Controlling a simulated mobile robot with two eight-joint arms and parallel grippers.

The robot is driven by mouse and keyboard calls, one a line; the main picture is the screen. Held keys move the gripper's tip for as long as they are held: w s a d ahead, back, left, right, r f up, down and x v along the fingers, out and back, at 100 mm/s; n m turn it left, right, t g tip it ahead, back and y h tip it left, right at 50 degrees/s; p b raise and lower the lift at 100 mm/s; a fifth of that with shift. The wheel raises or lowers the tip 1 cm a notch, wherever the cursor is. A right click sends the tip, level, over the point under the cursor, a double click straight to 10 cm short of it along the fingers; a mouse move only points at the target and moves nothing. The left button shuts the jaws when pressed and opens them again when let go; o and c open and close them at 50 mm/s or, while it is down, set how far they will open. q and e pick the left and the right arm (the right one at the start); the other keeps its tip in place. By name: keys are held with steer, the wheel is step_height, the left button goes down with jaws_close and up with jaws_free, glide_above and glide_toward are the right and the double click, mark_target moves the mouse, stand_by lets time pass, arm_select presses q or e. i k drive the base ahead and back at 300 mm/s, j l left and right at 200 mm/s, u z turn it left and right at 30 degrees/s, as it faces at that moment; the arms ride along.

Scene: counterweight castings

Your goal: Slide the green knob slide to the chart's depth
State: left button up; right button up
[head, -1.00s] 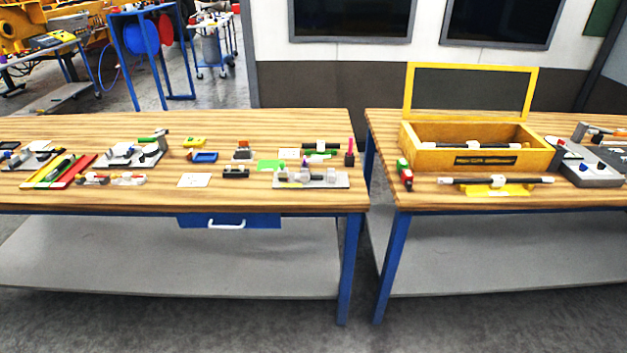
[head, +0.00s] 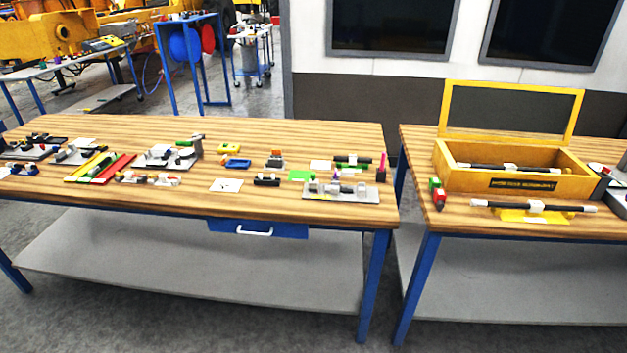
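A small green part (head: 185,143) shows on a grey fixture (head: 165,158) on the left workbench; it may be the green knob slide, but it is too small to tell. A white card with faint marks (head: 226,185) lies flat near the bench's front edge; I cannot tell whether it is the chart. Another white card (head: 320,165) lies farther right. Neither of my grippers is in view.
The left workbench (head: 300,130) holds several small fixtures and has a blue drawer (head: 258,229). A gap separates it from the right bench, which carries an open yellow box (head: 463,181) and a dark bar on a yellow stand (head: 534,213). The bench's back strip is clear.

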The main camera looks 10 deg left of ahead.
mark_target(314, 183)
steer(key=i+l, duration=0.1)
steer(key=i, duration=0.45)
steer(key=i+l, duration=0.1)
steer(key=i, duration=0.4)
